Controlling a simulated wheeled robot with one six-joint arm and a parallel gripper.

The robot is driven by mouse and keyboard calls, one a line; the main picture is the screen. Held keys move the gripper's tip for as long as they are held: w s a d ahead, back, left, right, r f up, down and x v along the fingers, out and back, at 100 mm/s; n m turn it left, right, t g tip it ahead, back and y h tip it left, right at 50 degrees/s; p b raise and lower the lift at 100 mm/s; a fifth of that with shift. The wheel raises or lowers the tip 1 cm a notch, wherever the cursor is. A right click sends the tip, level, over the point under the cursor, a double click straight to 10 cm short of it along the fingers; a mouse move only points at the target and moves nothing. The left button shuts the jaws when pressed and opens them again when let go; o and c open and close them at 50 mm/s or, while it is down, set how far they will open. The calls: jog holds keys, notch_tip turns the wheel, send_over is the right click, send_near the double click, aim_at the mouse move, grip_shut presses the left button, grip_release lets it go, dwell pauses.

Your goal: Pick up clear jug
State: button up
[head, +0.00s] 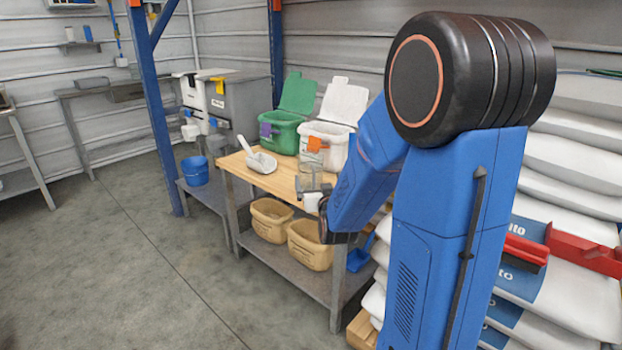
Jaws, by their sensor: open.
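The clear jug (311,168) stands on the wooden bench top (272,181), in front of a white bin with its lid up. It is see-through and hard to make out. My gripper (308,190) is at the bench's front edge, very close to the jug's near side and partly in front of its lower part. The gripper is open. My arm hides the bench's right end, and the picture is too small to tell whether the fingers touch the jug.
A white scoop (262,161) lies left of the jug. Behind stand a green bin (285,137) and the white bin (335,134), both open. Tan tubs (310,245) sit on the lower shelf. A blue bucket (195,171) is left. Stacked sacks (570,160) stand right. The left floor is clear.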

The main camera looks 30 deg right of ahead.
send_over(311, 175)
jog(key=d+x, duration=0.1)
jog(key=x, duration=0.3)
jog(key=shift+s+a, duration=0.2)
jog(key=shift+a, duration=0.05)
dwell(0.3)
jog(key=c, duration=1.5)
jog(key=shift+c, duration=0.2)
